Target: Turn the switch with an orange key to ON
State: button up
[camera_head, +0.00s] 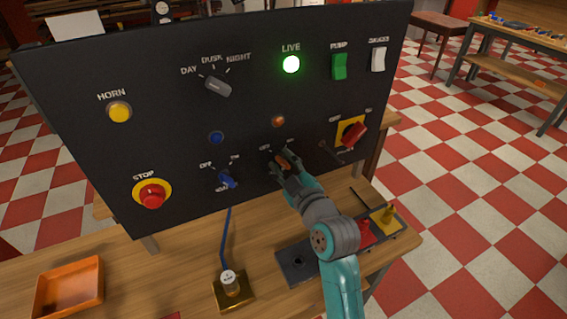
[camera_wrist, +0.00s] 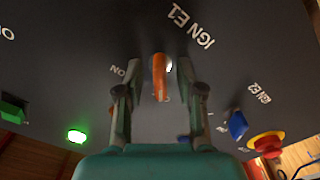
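The orange key (camera_wrist: 159,80) stands out from the dark panel, by the label IGN E1 and an ON mark in the wrist view. In the head view the key (camera_head: 284,160) is mostly hidden by my gripper (camera_head: 285,166). In the wrist view my gripper (camera_wrist: 158,92) has one finger on each side of the key, with a gap on both sides. It is open and holds nothing. I cannot tell for sure which mark the key points at.
A blue key switch (camera_head: 228,180) is left of the orange one, with a red stop button (camera_head: 152,195) farther left. A red rotary switch (camera_head: 351,134) is to the right. The green LIVE lamp (camera_head: 291,64) is lit. An orange tray (camera_head: 69,288) lies on the bench.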

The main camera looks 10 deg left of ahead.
grip_shut()
jog(key=shift+m, duration=0.3)
jog(key=m, duration=0.3)
jog(key=shift+m, duration=0.3)
jog(key=m, duration=0.3)
jog(key=shift+m, duration=0.3)
jog(key=m, duration=0.4)
jog(key=shift+m, duration=0.3)
jog(key=shift+d+m, duration=0.1)
jog(key=shift+m, duration=1.6)
